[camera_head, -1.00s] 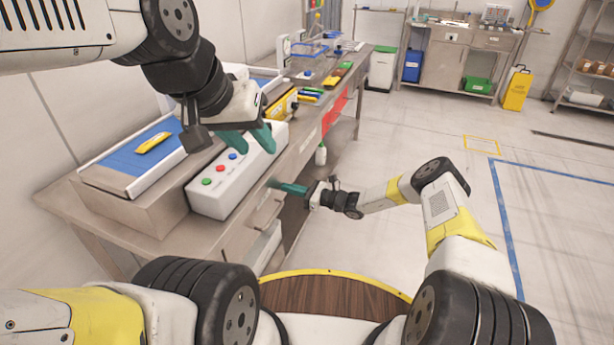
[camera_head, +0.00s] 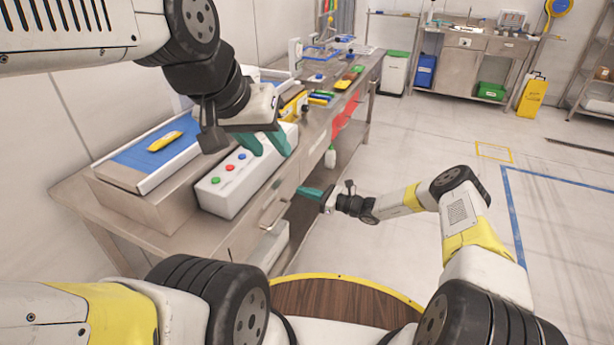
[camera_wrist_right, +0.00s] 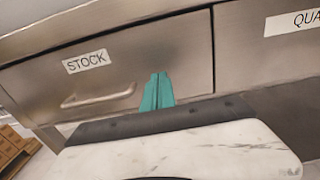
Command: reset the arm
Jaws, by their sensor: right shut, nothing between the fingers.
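My left arm comes in from the upper left in the head view. Its left gripper (camera_head: 266,145) has two teal fingers spread apart with nothing seen between them. It hangs over the white button box (camera_head: 238,185) on the bench, overlapping its far end in the picture; whether it touches cannot be told. My right arm reaches left from the lower right. Its right gripper (camera_head: 309,192) is low beside the bench front, shut and empty. In the right wrist view, the closed teal fingers (camera_wrist_right: 158,90) show in front of the drawer labelled STOCK (camera_wrist_right: 110,75); contact cannot be told.
The metal bench (camera_head: 150,222) runs along the left. A blue-topped tray (camera_head: 130,165) holds a yellow item (camera_head: 165,141). Coloured items lie farther along the bench. The floor (camera_head: 420,135) to the right is open. A yellow bin (camera_head: 532,98) stands by the back counter.

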